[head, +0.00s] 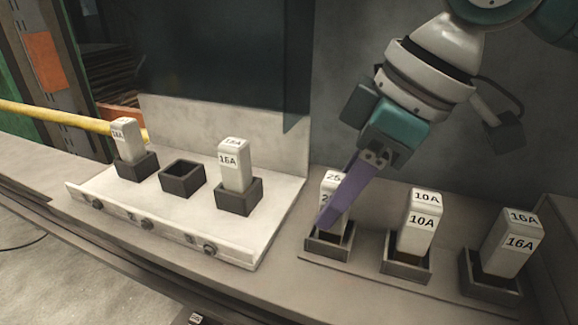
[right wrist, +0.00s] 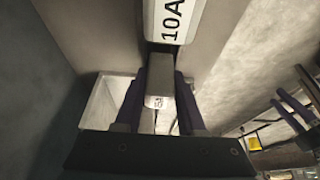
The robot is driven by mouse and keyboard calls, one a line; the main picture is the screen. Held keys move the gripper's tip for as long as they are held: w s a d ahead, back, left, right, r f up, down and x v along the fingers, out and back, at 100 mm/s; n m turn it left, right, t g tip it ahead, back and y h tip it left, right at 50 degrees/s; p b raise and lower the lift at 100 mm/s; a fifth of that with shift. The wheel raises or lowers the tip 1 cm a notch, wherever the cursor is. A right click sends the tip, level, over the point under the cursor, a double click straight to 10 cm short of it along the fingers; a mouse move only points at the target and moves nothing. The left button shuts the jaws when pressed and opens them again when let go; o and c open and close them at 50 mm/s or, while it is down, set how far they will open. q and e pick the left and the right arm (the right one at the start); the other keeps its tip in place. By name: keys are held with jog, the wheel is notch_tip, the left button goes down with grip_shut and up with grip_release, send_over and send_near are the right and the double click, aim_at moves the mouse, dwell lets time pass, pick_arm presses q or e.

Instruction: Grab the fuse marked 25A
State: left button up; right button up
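The fuse marked 25A (head: 330,184) is a white block with black lettering, upright in a dark socket (head: 328,246); its label is partly covered. My right gripper (head: 335,212) is down at this fuse, with a purple finger crossing in front of it in the head view. In the right wrist view the two purple fingers (right wrist: 160,88) stand on either side of a pale block (right wrist: 160,74), which fits the 25A fuse. The fingers lie very close to its sides; whether they press on it cannot be told.
To the right stand a 10A fuse (head: 420,222) and a 16A fuse (head: 513,242) in sockets. On the left, a white panel (head: 120,203) holds two fuses (head: 128,140) (head: 234,165) and an empty socket (head: 182,178). A grey wall is close behind.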

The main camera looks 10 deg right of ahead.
grip_shut()
